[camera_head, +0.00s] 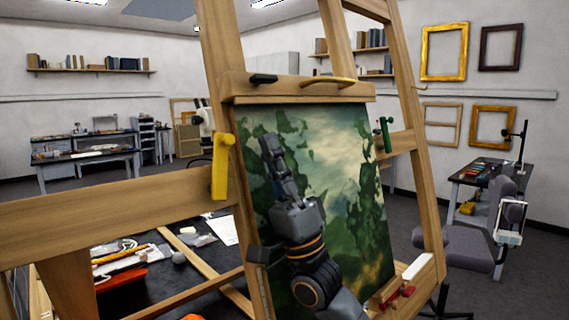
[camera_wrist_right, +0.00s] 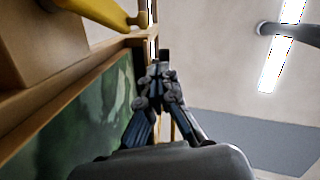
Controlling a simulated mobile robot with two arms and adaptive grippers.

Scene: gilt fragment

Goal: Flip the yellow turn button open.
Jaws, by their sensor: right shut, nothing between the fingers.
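The yellow turn button (camera_head: 219,172) is an upright bar at the left edge of the green landscape painting (camera_head: 340,160) on the wooden easel. My right gripper (camera_head: 268,142) is in front of the painting, to the right of the yellow turn button and apart from it in the picture. Its fingers are shut, empty and point up. In the right wrist view the shut fingers (camera_wrist_right: 164,65) are beside the painting (camera_wrist_right: 85,115). A yellow piece shows at the top left there; I cannot tell whether it is the turn button. My left gripper is not in view.
A green piece (camera_head: 385,134) is at the painting's right edge and a red one (camera_head: 395,297) near its lower right corner. A black piece (camera_head: 263,78) and a curved yellow handle (camera_head: 328,82) are on the top rail. A dark worktable with tools is behind the easel.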

